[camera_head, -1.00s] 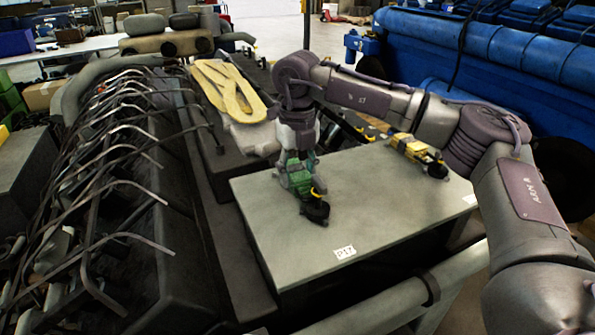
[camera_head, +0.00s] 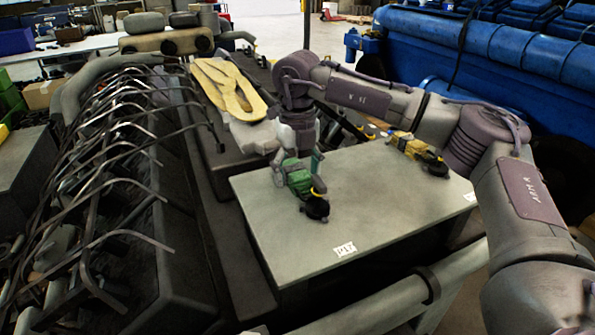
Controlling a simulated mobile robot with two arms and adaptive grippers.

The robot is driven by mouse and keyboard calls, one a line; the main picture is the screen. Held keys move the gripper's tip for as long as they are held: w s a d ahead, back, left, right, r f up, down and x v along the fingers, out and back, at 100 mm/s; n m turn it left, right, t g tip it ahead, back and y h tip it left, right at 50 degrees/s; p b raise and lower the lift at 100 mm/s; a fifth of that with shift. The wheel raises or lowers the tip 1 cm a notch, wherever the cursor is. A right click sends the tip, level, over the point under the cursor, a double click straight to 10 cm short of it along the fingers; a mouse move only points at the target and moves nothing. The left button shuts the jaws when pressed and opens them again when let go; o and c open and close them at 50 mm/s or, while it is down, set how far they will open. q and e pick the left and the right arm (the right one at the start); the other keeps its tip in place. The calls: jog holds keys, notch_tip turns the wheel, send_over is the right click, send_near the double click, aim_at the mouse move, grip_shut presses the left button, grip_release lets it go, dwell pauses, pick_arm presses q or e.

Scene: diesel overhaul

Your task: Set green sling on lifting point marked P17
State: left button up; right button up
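The green sling (camera_head: 297,176), with a black end piece (camera_head: 316,207) and a yellow catch, rests on the flat grey top (camera_head: 400,205) of a box-like block. A white label that seems to read P17 (camera_head: 344,250) lies on the front edge of that top, apart from the sling and nearer to me. My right gripper (camera_head: 298,163) points down just above and behind the green sling. Its fingers look spread, with the sling lying in front of and below them. My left gripper is not in view.
A yellow sling (camera_head: 418,153) with a black end lies at the top's far right. Another white label (camera_head: 470,197) is at the right edge. Bent metal pipes (camera_head: 120,180) crowd the left. A blue engine (camera_head: 500,50) stands back right.

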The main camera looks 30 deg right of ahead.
jog(key=shift+r, duration=0.1)
notch_tip(320, 180, up, 12)
dwell(0.6)
